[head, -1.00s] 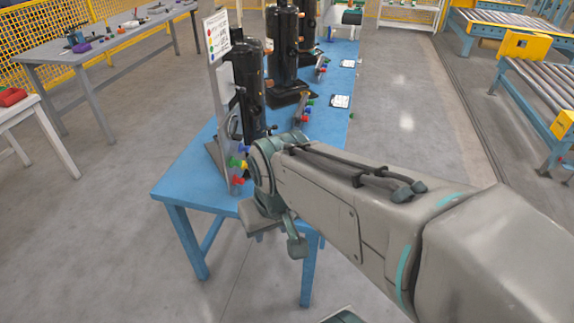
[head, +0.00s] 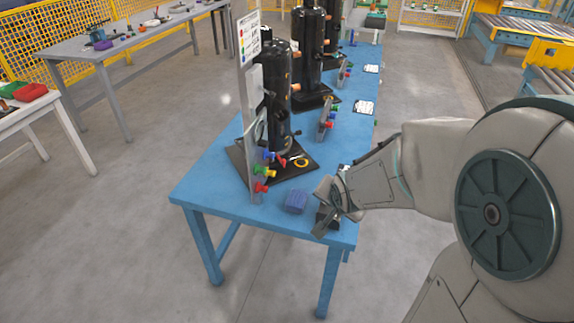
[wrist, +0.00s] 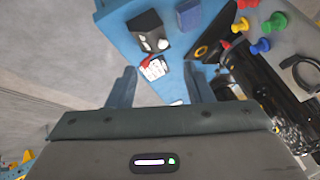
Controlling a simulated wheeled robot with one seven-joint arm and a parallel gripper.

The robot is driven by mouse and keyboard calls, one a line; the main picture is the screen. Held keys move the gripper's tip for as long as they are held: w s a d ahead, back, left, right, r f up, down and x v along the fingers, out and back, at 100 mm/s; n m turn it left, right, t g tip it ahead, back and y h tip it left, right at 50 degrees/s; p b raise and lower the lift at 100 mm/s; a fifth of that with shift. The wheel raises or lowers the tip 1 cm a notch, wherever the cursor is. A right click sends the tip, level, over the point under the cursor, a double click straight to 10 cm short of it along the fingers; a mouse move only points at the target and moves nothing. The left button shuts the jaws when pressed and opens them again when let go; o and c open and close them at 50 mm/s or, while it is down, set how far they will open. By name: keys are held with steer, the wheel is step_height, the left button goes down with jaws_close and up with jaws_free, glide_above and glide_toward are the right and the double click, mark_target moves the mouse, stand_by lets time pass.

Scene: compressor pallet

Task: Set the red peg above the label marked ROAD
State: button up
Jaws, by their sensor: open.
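In the head view, a red peg (head: 260,187) sits low on the upright clear panel (head: 254,150) at the front of the blue table, below yellow, green and blue pegs. In the wrist view, a red peg (wrist: 240,24) is at upper right among yellow, green and blue ones, with another red shape (wrist: 226,45) nearby. No label marked ROAD is legible; a white sign (head: 248,38) with coloured dots tops the panel. My gripper (head: 325,215) is over the table's front right, to the right of the pegs. Its fingers (wrist: 162,80) are open with nothing held between them.
A blue block (head: 296,201) lies on the blue table (head: 215,195), beside a black box (wrist: 150,32) seen in the wrist view. A black compressor (head: 276,95) stands behind the panel. Another table (head: 20,118) with red and green bins stands at left.

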steer(key=w+a+f+m+t+y, duration=0.2)
steer(key=w+a+f+m+y, duration=0.1)
steer(key=w+a+f+m, duration=0.25)
steer(key=m+t+y+b, duration=0.1)
steer(key=m+t+y, duration=0.1)
steer(key=m+y, duration=0.25)
glide_toward(266, 190)
steer(key=shift+h, duration=0.45)
steer(key=x, duration=0.9)
steer(key=shift+w+a+f, duration=0.1)
steer(key=shift+w+a, duration=0.2)
jaws_close()
